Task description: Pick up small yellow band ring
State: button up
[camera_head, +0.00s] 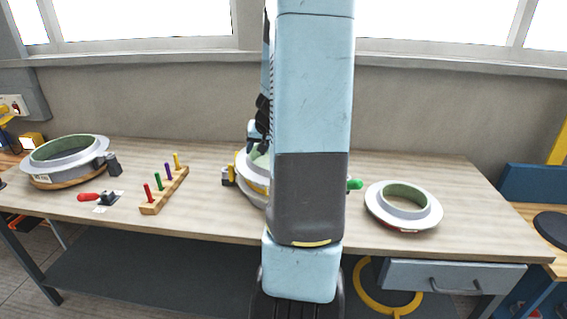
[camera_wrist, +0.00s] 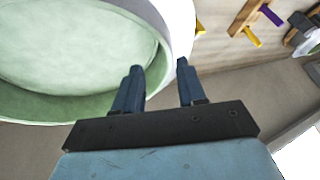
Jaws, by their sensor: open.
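A round grey-white ring mould (camera_head: 254,186) with a green inside stands in the middle of the bench. A yellow strip shows on its left side, and my arm hides much of it. In the wrist view, a pale ring with a green inside (camera_wrist: 75,55) fills the upper left. My gripper (camera_wrist: 158,68) is open, with its two blue fingers at this ring's right edge. Part of the white rim shows in the gap between the fingertips. I cannot tell whether the fingers touch it. No band shows on the ring in the wrist view.
A larger ring mould (camera_head: 68,159) sits at the bench's left, and another with a red mark (camera_head: 404,208) at the right. A wooden peg rack (camera_head: 165,191), also in the wrist view (camera_wrist: 246,14), and a red-handled tool (camera_head: 90,197) lie left of centre. The bench front left of centre is clear.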

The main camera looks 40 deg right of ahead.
jog(key=x, duration=0.3)
jog(key=shift+w+a, duration=0.15)
jog(key=shift+w, duration=0.2)
jog(key=shift+w+f, duration=0.4)
jog(key=shift+f, duration=0.2)
grip_shut()
dwell(0.8)
